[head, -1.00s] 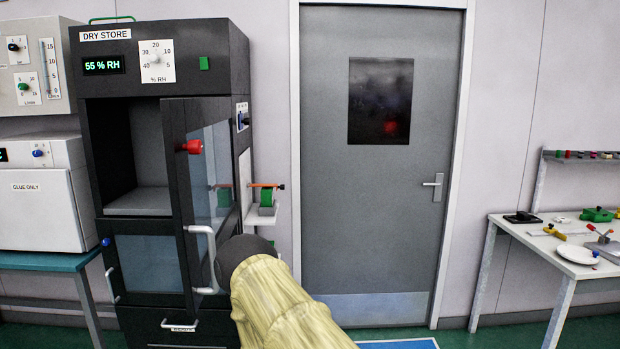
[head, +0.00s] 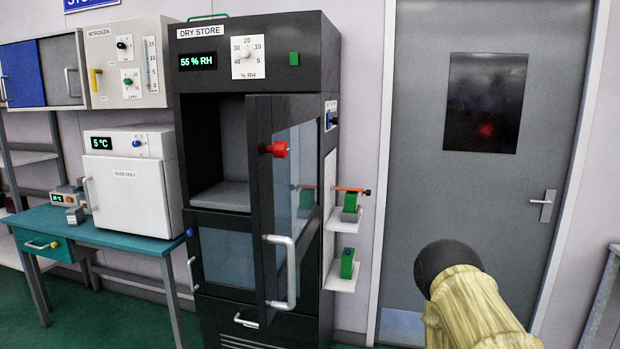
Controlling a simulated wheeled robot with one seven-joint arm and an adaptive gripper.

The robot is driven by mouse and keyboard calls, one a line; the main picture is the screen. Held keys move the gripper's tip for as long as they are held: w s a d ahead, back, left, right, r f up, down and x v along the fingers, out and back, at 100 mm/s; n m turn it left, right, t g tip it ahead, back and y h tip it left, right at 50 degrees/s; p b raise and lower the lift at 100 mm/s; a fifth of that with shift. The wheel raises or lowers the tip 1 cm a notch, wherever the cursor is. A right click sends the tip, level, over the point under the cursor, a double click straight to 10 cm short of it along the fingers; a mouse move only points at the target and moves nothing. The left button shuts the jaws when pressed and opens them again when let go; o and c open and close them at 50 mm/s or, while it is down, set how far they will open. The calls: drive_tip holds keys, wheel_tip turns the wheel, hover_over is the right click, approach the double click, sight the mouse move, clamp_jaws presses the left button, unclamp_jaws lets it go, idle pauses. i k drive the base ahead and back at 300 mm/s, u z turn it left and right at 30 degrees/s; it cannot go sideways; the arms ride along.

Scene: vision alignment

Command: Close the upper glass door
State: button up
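The upper glass door (head: 297,180) of the dry store cabinet (head: 306,50) stands open, swung out toward me on its right side. It has a dark frame, a white bar handle (head: 290,272) low on its free edge and a red knob (head: 278,149) higher up. The upper compartment (head: 222,195) shows open, with a grey floor. The lower glass door (head: 228,257) looks shut. My arm, in a yellowish sleeve with a dark round joint, is at the lower right, to the right of the door and apart from it. My gripper is out of view.
Small shelves (head: 343,217) with green items and an orange rod stick out from the cabinet's right side. A teal bench (head: 120,246) with a white cooler (head: 135,190) stands left. A grey room door (head: 440,200) is at right. Green floor (head: 100,315) is clear at lower left.

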sight(287, 213)
drive_tip(key=i, duration=1.35)
drive_tip(key=u, duration=0.1)
drive_tip(key=k, duration=0.65)
drive_tip(key=z, duration=0.15)
